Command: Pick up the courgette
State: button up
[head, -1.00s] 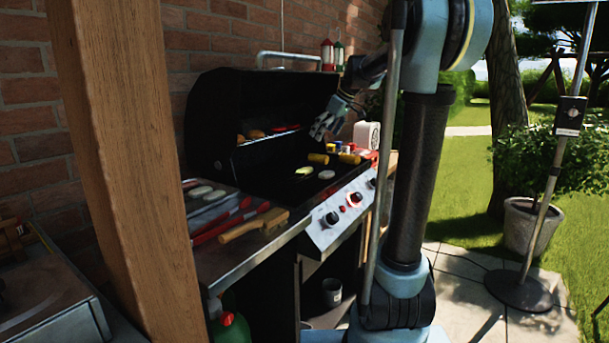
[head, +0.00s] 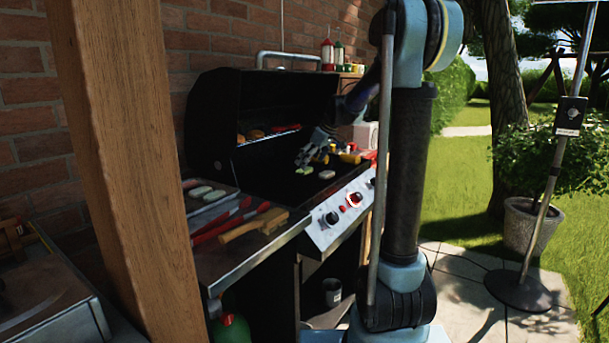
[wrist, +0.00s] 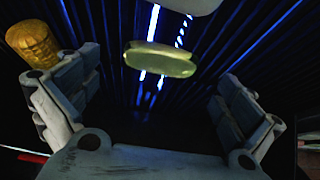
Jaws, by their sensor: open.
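The courgette (wrist: 160,60) is a pale green, flattish slice lying on the dark grill grate. In the wrist view it sits just beyond the gap between my fingers, a little above the picture's middle. In the head view the courgette (head: 305,171) is a small green patch on the grill's cooking surface. My gripper (wrist: 150,105) is open and empty, with one finger on each side of the picture. In the head view my gripper (head: 306,157) hangs low over the grill, right above the courgette. Whether it touches cannot be told.
A yellow corn piece (wrist: 32,43) lies beside my left finger. A pale piece (head: 326,174) lies near the courgette. The grill's black lid (head: 215,125) stands open behind. A tray (head: 228,203) of pale slices and red-handled tools (head: 222,228) are on the left shelf.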

jog(key=shift+x, duration=1.3)
jog(key=shift+c, duration=0.2)
jog(key=c, duration=1.1)
jog(key=shift+r, duration=0.1)
